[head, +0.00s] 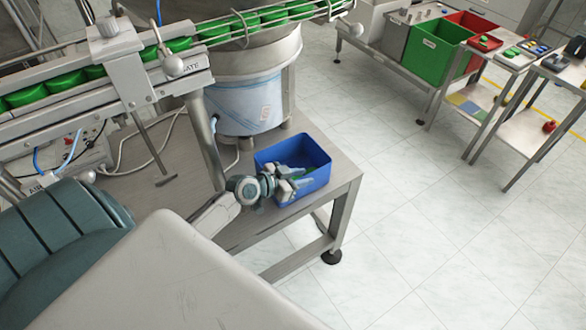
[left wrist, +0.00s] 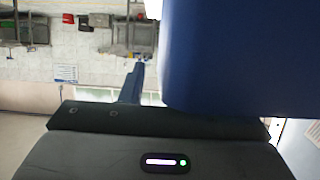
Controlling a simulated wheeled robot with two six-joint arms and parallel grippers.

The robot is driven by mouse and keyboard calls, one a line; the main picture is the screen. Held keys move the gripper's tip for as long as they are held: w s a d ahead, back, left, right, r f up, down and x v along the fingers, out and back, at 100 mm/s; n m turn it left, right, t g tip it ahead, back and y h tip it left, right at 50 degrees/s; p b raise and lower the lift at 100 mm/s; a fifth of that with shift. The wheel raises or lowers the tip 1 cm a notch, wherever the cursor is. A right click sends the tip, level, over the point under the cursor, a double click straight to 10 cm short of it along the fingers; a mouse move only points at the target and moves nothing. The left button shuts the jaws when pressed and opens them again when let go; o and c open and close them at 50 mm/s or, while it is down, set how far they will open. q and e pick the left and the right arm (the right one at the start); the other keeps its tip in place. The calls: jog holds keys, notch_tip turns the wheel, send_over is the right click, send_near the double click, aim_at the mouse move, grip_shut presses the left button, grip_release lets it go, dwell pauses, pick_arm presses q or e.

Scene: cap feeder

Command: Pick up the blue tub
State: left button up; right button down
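The blue tub (head: 318,180) stands on the metal table near its right corner, open at the top, with a little green showing inside. My left gripper (head: 291,181) is at the tub's near left side, its fingers spread at the wall and partly over the opening. In the left wrist view, the tub's blue wall (left wrist: 235,55) fills the upper right, close to the palm. One finger (left wrist: 131,84) shows left of the wall with a gap between them; the other finger is hidden there. My right gripper is not in view.
The metal table (head: 335,172) has its edge just right of the tub. A feeder bowl (head: 245,95) stands behind it, and a conveyor with green caps (head: 30,96) runs above left. A green bin (head: 435,57) and carts stand at the far right. Floor between is clear.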

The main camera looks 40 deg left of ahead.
pick_arm(q)
grip_shut()
dwell(1.4)
